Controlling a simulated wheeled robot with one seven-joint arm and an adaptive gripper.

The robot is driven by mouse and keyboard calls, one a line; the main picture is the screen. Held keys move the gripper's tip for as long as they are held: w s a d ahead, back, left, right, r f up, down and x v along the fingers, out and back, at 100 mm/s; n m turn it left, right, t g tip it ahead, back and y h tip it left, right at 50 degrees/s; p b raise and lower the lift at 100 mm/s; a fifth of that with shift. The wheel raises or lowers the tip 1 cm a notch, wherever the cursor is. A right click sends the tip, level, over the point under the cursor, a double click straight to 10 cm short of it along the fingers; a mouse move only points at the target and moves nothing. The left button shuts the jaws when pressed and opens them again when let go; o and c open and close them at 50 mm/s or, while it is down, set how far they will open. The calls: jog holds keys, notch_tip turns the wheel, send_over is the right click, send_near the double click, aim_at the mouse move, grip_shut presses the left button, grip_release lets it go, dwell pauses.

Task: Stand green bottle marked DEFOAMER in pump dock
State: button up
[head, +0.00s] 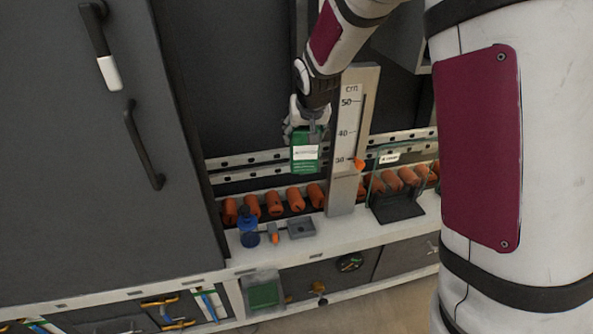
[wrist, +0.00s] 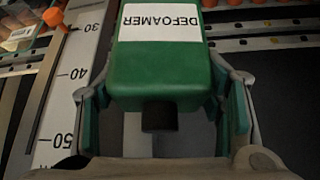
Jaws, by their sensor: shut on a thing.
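The green bottle (head: 305,164) has a white label and hangs below my gripper (head: 306,133) in the head view. In the wrist view the label on the green bottle (wrist: 160,70) reads DEFOAMER, and its black cap (wrist: 159,117) points toward my palm. My gripper (wrist: 162,108) is shut on the bottle, one finger on each side. The bottle looks roughly upright, in the air above the shelf. A small grey square holder with a recess (head: 301,228) sits on the shelf below and looks empty; it may be the pump dock.
A tall ruler post (head: 345,120) marked in cm stands close right of the bottle. A row of orange cylinders (head: 274,203) lies behind the holder. A blue item (head: 248,232) stands left of it. A clear-panelled stand (head: 398,207) is right of the post.

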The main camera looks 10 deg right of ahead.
jog(key=w+f+n+b, duration=0.1)
jog(key=f+b, duration=0.8)
jog(key=f, duration=0.3)
jog(key=w+f+b, duration=0.2)
jog(key=f+b, duration=0.7)
jog(key=f, duration=0.3)
jog(key=shift+w+d+n+y, duration=0.2)
jog(key=shift+w+n+y, duration=0.1)
jog(key=shift+n+y, duration=0.1)
notch_tip(320, 180, down, 8)
jog(key=b, duration=0.7)
dwell(3.2)
jog(key=o, duration=1.8)
jog(key=shift+s+f, duration=0.1)
